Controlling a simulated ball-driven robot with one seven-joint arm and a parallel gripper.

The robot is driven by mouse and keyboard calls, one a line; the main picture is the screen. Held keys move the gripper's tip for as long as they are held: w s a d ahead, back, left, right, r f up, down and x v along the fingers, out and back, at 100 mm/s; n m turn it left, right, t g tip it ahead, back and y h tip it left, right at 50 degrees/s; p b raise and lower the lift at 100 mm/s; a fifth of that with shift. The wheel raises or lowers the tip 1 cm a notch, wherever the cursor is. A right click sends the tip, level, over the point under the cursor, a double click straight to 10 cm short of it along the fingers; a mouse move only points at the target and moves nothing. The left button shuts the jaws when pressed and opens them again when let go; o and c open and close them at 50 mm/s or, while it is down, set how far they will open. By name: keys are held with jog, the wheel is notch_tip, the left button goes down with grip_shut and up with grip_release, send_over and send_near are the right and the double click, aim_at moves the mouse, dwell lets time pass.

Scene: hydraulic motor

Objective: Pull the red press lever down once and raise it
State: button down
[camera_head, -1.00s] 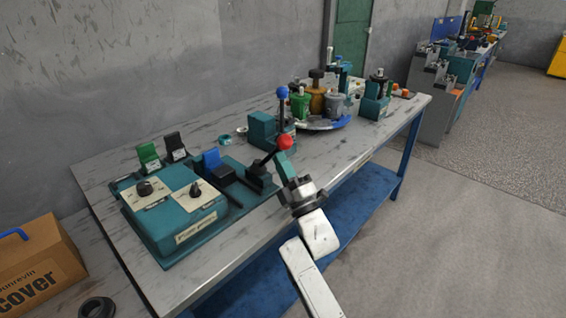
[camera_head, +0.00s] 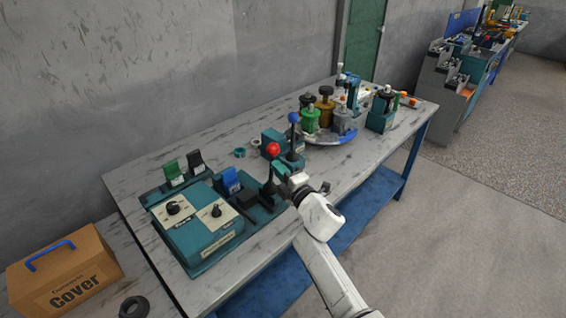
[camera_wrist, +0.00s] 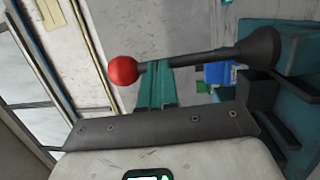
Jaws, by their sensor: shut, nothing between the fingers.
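The red press lever has a red ball knob (camera_head: 273,149) on a dark shaft. In the head view it stands nearly upright from its teal base beside the control box. In the wrist view the ball (camera_wrist: 123,70) is left of centre and the shaft runs right to a dark socket (camera_wrist: 260,48). My gripper (camera_head: 280,168) is beside the shaft, just below the ball. Its teal fingers (camera_wrist: 156,84) are shut with nothing between them, and their tips meet the shaft's outline near the ball. I cannot tell whether they touch it.
A teal control box (camera_head: 200,228) with two knobs sits left of the lever. A blue-knobbed lever (camera_head: 293,135) stands close behind it. A round turntable (camera_head: 330,137) with coloured parts is farther along the bench. A cardboard box (camera_head: 65,275) is at lower left.

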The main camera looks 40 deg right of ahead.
jog(key=shift+w+r+p, duration=0.25)
jog(key=shift+w+p, duration=0.05)
jog(key=shift+w, duration=0.45)
jog(key=shift+a+r, duration=0.1)
jog(key=shift+r, duration=0.1)
